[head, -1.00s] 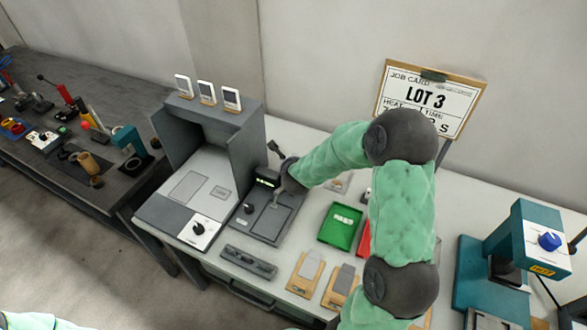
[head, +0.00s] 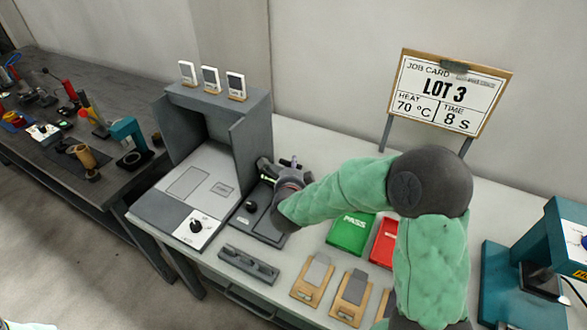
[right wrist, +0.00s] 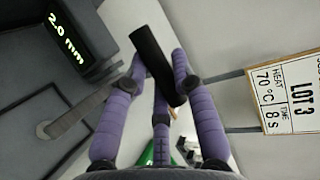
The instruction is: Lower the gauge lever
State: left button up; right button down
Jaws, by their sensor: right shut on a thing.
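The grey gauge (head: 259,220) stands on the light bench, just right of the grey booth. In the right wrist view its display (right wrist: 62,40) reads 2.0 mm. The gauge lever's black handle (right wrist: 152,55) lies between the purple fingers of my right gripper (right wrist: 160,70), which is shut on it. In the head view my right gripper (head: 284,168) is at the back of the gauge, and gripper and arm hide most of the lever and part of the gauge. My left gripper is out of view.
The grey booth (head: 236,135) stands close to the left of the gauge. Right of it are a green PASS tray (head: 351,234) and a red tray (head: 383,244). Wooden-based pieces (head: 313,278) lie in front. A job card (head: 447,95) stands behind, a teal press (head: 540,245) far right.

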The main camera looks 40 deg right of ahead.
jog(key=shift+s+f, duration=0.3)
jog(key=shift+f, duration=0.15)
jog(key=c, duration=1.4)
grip_release()
jog(key=o, duration=0.4)
jog(key=shift+s+d, duration=0.1)
jog(key=shift+d+r, duration=0.1)
jog(key=shift+r, duration=0.05)
jog(key=shift+r, duration=0.1)
